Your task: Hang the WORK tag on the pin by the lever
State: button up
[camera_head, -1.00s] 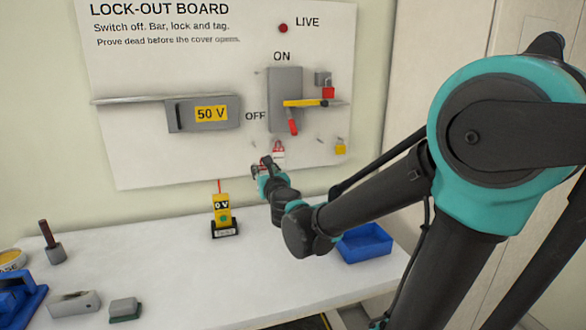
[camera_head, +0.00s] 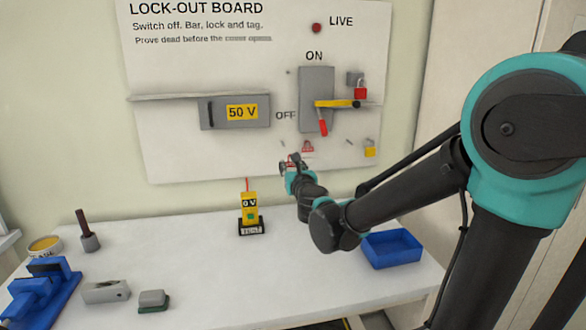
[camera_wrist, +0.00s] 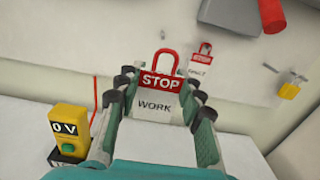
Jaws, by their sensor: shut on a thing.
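My gripper (camera_wrist: 155,100) is shut on the WORK tag (camera_wrist: 155,106), a white card with a red STOP band and a red loop on top. The tag is upright between the fingertips, its loop clear above them. In the head view my gripper (camera_head: 291,165) is in front of the board's lower part, below the lever (camera_head: 323,127), whose red handle points down by OFF. A small pin (camera_wrist: 163,36) stands on the board just above the loop, apart from it in the wrist picture. I cannot tell the depth gap.
A second STOP tag (camera_wrist: 201,65) hangs on the board, right of the held tag. A yellow padlock (camera_wrist: 289,90) hangs further right. The yellow 0 V tester (camera_head: 250,212) stands on the table below. A blue tray (camera_head: 392,249) is at the table's right.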

jog(key=shift+x, duration=7.4)
send_near(282, 147)
jog(key=shift+r+v, duration=0.25)
jog(key=shift+v, duration=0.8)
